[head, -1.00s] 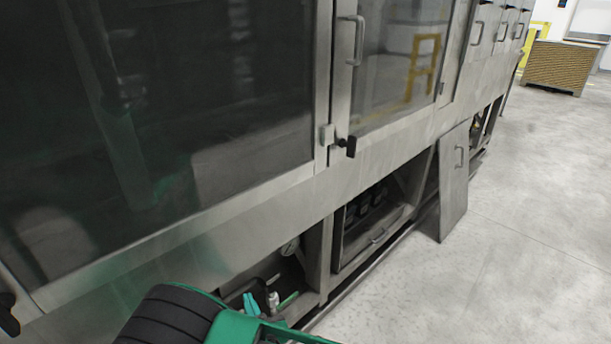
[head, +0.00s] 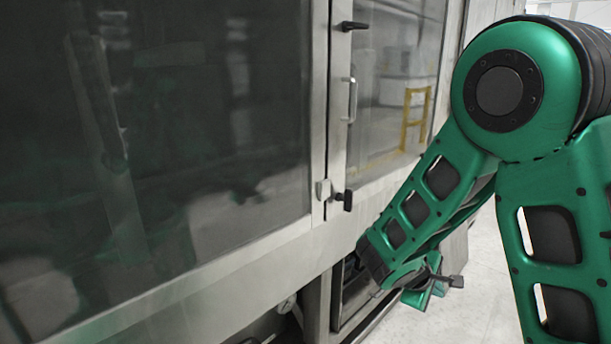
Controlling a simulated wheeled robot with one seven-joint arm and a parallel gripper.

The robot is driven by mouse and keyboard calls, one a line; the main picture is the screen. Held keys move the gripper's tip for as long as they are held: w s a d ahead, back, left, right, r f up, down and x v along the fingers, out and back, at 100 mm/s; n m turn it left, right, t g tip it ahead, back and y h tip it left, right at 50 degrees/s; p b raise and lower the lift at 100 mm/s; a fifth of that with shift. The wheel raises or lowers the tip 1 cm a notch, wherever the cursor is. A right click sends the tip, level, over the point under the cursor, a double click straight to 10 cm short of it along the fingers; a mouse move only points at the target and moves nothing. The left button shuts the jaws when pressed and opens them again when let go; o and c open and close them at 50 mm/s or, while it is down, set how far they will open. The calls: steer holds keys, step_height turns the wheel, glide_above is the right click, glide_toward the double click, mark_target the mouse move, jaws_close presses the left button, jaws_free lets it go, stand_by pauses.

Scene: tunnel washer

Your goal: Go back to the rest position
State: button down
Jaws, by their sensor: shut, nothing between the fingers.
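My green arm fills the right side of the head view, with its elbow raised high and its forearm slanting down to the left. My gripper (head: 428,289) is at the lower end of the arm, small and partly hidden by the wrist. It is shut and nothing shows in it. It is in front of the lower part of the steel washer (head: 230,265), near the open bay below the doors. I cannot tell the exact gap between it and the machine.
Large glazed doors (head: 190,120) with a black latch (head: 347,200) and a bar handle (head: 352,100) stand to the left of my arm. Pale floor (head: 485,290) shows clear to the right of the machine. My arm hides much of the right side.

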steer(key=s+d+r+m+g+y, duration=0.4)
steer(key=s+d+m, duration=0.45)
steer(key=s, duration=0.55)
steer(key=s+r+m+y, duration=0.2)
steer(key=s+r+m, duration=0.1)
steer(key=s, duration=0.5)
steer(key=s+r+m+g+y, duration=0.1)
steer(key=s+r+m, duration=0.2)
steer(key=s, duration=0.6)
steer(key=shift+a+r+m+y, duration=0.2)
steer(key=shift+a+m+y, duration=0.2)
steer(key=shift+m, duration=0.25)
steer(key=shift+w, duration=0.1)
steer(key=shift+w+f, duration=0.25)
steer(key=shift+w, duration=0.2)
